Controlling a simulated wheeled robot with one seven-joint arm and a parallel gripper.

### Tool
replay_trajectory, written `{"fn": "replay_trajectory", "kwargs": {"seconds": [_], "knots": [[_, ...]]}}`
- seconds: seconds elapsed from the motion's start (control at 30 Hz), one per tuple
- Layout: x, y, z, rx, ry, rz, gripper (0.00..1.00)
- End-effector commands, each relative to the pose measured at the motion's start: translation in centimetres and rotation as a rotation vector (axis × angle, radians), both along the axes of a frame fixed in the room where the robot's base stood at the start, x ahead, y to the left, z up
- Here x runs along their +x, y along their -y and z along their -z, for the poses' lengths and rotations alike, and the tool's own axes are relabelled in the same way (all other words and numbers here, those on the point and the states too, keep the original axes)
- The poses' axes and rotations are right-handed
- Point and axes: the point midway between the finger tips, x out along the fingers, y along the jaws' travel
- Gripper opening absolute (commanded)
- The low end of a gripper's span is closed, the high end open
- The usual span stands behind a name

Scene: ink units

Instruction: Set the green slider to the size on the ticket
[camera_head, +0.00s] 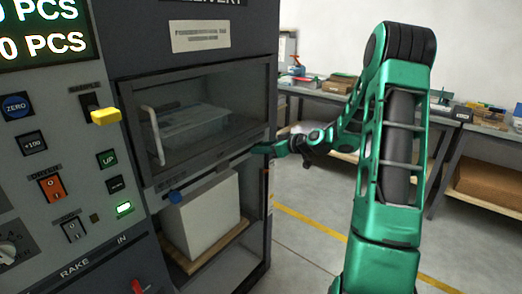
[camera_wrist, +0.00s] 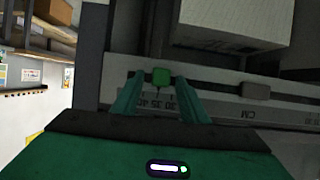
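The green slider (camera_wrist: 161,78) sits on a pale scale rail with numbers and the letters CM, which appear upside down in the wrist view. My gripper (camera_wrist: 161,82) has its two green fingers apart, one on each side of the slider, with small gaps appearing to remain. In the head view my gripper (camera_head: 262,149) is at the right end of the rail under the machine's window, and the slider cannot be made out there. A paper label (camera_head: 201,36) is above the window; its text is too small to read, and I cannot tell if it is the ticket.
A dark brownish block (camera_wrist: 257,91) sits further right along the rail. A blue knob (camera_head: 175,197) is on the rail's left part. A white box (camera_head: 203,219) stands below it. A control panel (camera_head: 60,150) is at left. Benches (camera_head: 340,92) stand behind.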

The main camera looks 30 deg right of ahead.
Motion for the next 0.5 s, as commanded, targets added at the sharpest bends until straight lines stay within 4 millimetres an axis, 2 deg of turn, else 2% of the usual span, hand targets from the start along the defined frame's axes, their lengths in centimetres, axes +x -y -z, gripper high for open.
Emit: {"fn": "replay_trajectory", "kwargs": {"seconds": [0.03, 0.13, 0.17, 0.33, 0.5], "knots": [[0.0, 0.0, 0.0, 0.000, 0.000, 0.000, 0.29], [0.0, 0.0, 0.0, 0.000, 0.000, 0.000, 0.05], [0.0, 0.0, 0.0, 0.000, 0.000, 0.000, 0.00], [0.1, 0.3, 0.0, 0.000, 0.000, 0.001, 0.00], [0.8, 2.1, 0.0, -0.002, 0.001, 0.001, 0.00]]}}
